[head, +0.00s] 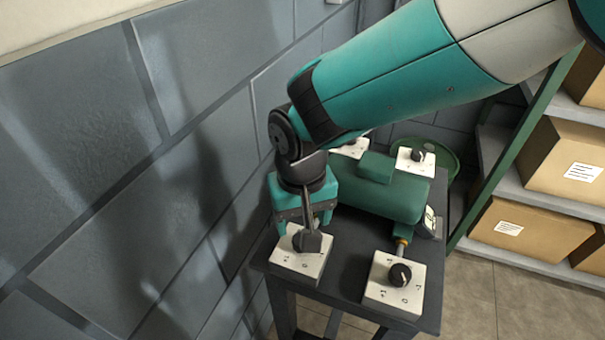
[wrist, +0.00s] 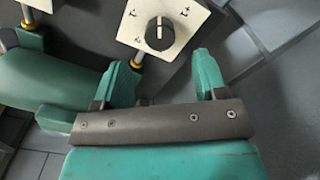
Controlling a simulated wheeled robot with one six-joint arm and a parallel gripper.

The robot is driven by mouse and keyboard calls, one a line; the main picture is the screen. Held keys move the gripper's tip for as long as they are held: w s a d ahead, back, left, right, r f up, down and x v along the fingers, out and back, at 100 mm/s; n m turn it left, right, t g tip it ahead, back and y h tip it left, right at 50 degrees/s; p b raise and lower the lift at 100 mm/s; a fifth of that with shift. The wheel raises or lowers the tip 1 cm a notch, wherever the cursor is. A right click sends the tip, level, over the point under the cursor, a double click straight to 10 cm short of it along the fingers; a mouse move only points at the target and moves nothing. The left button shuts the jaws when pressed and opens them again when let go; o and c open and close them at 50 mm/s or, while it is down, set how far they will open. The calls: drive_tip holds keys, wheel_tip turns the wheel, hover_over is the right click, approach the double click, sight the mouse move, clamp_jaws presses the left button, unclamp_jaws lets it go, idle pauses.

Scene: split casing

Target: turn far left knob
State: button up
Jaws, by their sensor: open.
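The far left knob's white plate (head: 352,149) shows in the head view behind the green casing (head: 390,192), partly covered by my arm. Its dark knob is barely visible. My gripper (head: 303,224) hangs over the left side of the table, above the near left plate (head: 285,258), well short of the far left one. In the wrist view, my gripper (wrist: 164,78) has its two teal fingers apart with nothing between them. Beyond them is a dark round knob (wrist: 159,33) on a white plate, seemingly the near left one, apart from the fingers.
The near right knob (head: 400,274) and far right knob (head: 417,155) sit on white plates on the dark table (head: 345,273). A block wall (head: 110,190) runs close along the left. Shelves with cardboard boxes (head: 530,228) stand at right. A green round container (head: 442,160) is behind the table.

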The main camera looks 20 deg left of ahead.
wheel_tip(320, 180, up, 12)
drive_tip(key=shift+f+b, duration=0.15)
drive_tip(key=shift+b, duration=0.3)
drive_tip(key=d+r+y, duration=0.2)
drive_tip(key=d+r, duration=0.2)
drive_tip(key=d, duration=1.3)
drive_tip(key=s+d+f+y, duration=0.1)
drive_tip(key=s+d+y, duration=0.1)
drive_tip(key=s+d, duration=0.7)
drive_tip(key=shift+s, duration=0.55)
